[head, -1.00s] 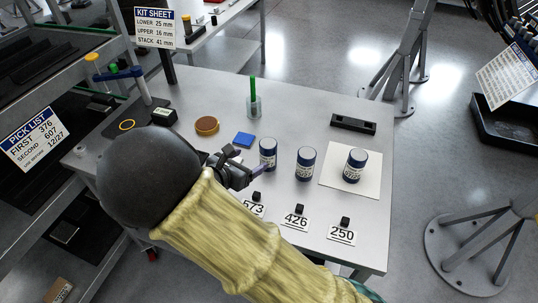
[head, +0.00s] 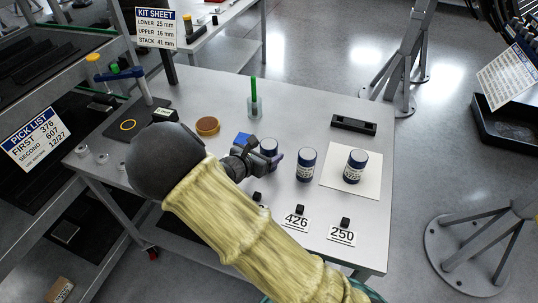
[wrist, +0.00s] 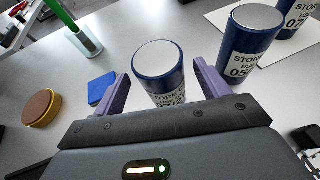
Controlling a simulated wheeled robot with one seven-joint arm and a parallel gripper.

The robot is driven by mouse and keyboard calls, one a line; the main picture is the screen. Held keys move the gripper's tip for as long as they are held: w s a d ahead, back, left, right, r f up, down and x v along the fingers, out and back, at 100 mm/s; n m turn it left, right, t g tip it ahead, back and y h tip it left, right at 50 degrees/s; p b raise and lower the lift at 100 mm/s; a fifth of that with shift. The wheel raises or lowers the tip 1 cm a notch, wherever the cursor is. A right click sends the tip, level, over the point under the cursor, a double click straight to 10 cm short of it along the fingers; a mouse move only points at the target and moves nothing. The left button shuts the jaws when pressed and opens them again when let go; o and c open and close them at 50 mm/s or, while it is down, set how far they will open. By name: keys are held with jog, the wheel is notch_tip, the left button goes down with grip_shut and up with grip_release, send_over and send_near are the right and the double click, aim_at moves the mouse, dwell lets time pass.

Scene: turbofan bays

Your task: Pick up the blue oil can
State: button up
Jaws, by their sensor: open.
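Three blue oil cans with pale lids and white labels stand upright in a row on the grey table. My gripper (head: 268,160) is open at the left can (head: 269,146). In the wrist view, the left can (wrist: 158,72) stands between my two purple fingers, with a gap visible on each side; its lower part is hidden by my gripper. The middle can (head: 307,164) stands just right of my gripper and also shows in the wrist view (wrist: 247,45). The right can (head: 355,166) stands on a white square sheet (head: 368,187).
Number cards reading 426 (head: 295,222) and 250 (head: 341,236) lie in front of the cans. A blue square (head: 242,138), a brown round tin (head: 207,126) and a clear holder with a green stick (head: 254,104) are behind and left. A black bar (head: 354,125) lies at the back right.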

jog(key=x, duration=0.4)
jog(key=shift+f+p, duration=0.15)
jog(key=shift+p, duration=0.15)
jog(key=shift+w+d+f, duration=0.1)
jog(key=shift+d, duration=0.15)
jog(key=shift+a, duration=0.3)
jog(key=shift+s, duration=0.25)
jog(key=shift+d, duration=0.1)
jog(key=shift+w, duration=0.1)
jog(key=c, duration=1.2)
notch_tip(320, 180, up, 10)
jog(key=shift+r, duration=0.1)
